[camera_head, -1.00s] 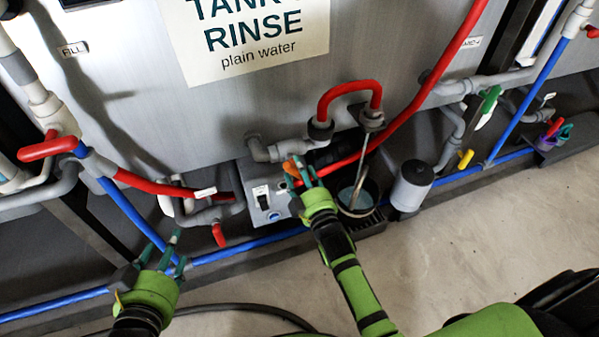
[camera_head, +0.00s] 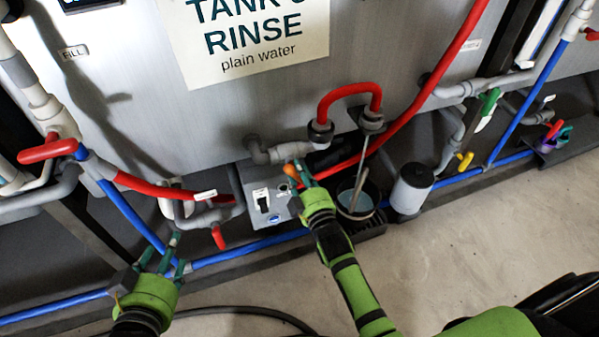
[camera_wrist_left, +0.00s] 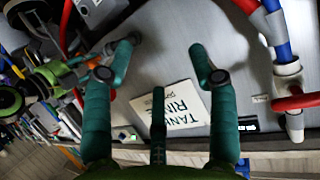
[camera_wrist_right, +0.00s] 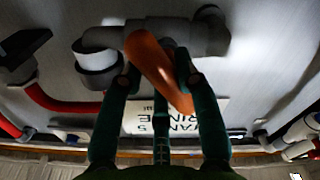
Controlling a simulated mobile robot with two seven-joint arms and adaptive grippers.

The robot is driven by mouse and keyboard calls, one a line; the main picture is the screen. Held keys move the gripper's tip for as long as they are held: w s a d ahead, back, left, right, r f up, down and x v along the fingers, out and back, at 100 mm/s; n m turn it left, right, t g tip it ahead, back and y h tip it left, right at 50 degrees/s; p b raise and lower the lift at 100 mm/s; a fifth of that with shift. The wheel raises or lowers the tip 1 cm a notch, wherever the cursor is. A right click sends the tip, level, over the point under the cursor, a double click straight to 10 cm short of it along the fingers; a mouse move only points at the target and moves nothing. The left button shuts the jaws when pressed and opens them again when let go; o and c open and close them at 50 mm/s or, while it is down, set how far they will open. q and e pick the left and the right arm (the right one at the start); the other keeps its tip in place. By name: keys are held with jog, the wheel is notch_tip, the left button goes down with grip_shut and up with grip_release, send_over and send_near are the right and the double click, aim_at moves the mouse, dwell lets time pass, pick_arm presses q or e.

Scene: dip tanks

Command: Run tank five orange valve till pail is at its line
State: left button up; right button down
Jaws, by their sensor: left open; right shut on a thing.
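The orange valve handle (camera_head: 290,171) is on grey pipework below the tank sign reading RINSE, plain water. My right gripper (camera_head: 299,178) is shut on it; the right wrist view shows the orange handle (camera_wrist_right: 155,65) between the fingers. The dark pail (camera_head: 372,190) stands to the right of my right gripper, below the red hose loop's grey outlet. Grey-blue liquid shows inside it. A thin pale line runs from the outlet down into the pail; I cannot tell whether it is water or a rod. The pail's line is not discernible. My left gripper (camera_head: 163,254) is open and empty at lower left.
A grey box with a switch (camera_head: 262,200) is left of the pail. A grey cylinder (camera_head: 411,188) stands right of it. Red-handled valves (camera_head: 47,150) are at left. A dark hose (camera_head: 245,310) lies on the floor.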

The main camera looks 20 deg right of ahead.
jog(key=shift+r+m+p, duration=0.1)
jog(key=shift+m+p, duration=0.7)
jog(key=shift+m, duration=0.4)
jog(key=m+p, duration=0.1)
jog(key=m, duration=0.1)
jog(key=shift+m, duration=0.7)
pick_arm(q)
jog(key=s+a+f+g+y, duration=0.1)
jog(key=s+a+f+g, duration=0.2)
jog(key=s+f+g, duration=0.2)
jog(key=s+a+f+n+g+y, duration=0.1)
jog(key=s+a+f+g, duration=0.1)
jog(key=s+f+g, duration=0.2)
jog(key=shift+s+a+f+g+y+p, duration=0.3)
jog(key=shift+s+a+f+g+p, duration=0.1)
jog(key=shift+s+f, duration=1.2)
pick_arm(e)
jog(key=shift+f+m, duration=0.25)
jog(key=shift+m, duration=0.35)
pick_arm(q)
jog(key=shift+s+r, duration=0.2)
pick_arm(e)
jog(key=c, duration=0.9)
grip_release()
